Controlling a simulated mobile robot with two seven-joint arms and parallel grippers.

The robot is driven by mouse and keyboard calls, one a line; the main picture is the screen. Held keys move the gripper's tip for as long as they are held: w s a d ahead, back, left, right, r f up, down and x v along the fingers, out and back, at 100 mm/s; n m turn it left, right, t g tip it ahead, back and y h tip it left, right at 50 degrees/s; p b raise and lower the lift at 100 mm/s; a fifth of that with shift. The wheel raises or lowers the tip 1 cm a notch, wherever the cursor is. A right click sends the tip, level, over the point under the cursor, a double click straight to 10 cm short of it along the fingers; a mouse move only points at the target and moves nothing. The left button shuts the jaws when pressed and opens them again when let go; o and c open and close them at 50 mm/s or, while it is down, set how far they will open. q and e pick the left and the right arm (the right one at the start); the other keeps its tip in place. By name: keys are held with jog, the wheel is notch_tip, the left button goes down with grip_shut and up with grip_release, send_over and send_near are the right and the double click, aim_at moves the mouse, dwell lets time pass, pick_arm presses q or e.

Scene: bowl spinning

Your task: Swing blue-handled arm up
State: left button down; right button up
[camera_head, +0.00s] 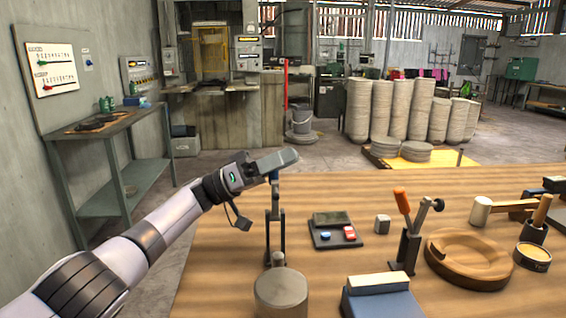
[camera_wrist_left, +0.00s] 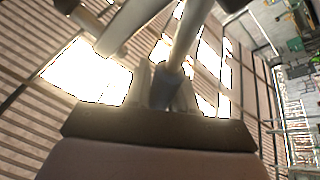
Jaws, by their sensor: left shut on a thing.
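The blue-handled arm (camera_head: 275,205) stands close to upright on its dark forked bracket (camera_head: 275,240) at the left part of the wooden bench. My left gripper (camera_head: 274,172) reaches in from the left and is shut on the blue handle at the arm's top. Only a small bit of the handle shows below the fingers. In the left wrist view, the blue-grey handle (camera_wrist_left: 165,88) sits between the two fingers, with a paler metal rod running on from it. My right gripper is in neither view.
A grey cylinder (camera_head: 281,291) stands in front of the bracket. A panel with blue and red buttons (camera_head: 334,231), an orange-handled lever (camera_head: 403,202), a wooden bowl (camera_head: 468,254) and a mallet (camera_head: 481,211) are to the right. Bare bench lies left of the bracket.

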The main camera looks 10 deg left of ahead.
pick_arm(q)
jog(key=c, duration=1)
grip_release()
jog(key=b+v, duration=0.1)
jog(key=v, duration=0.6)
jog(key=shift+a+f, duration=0.1)
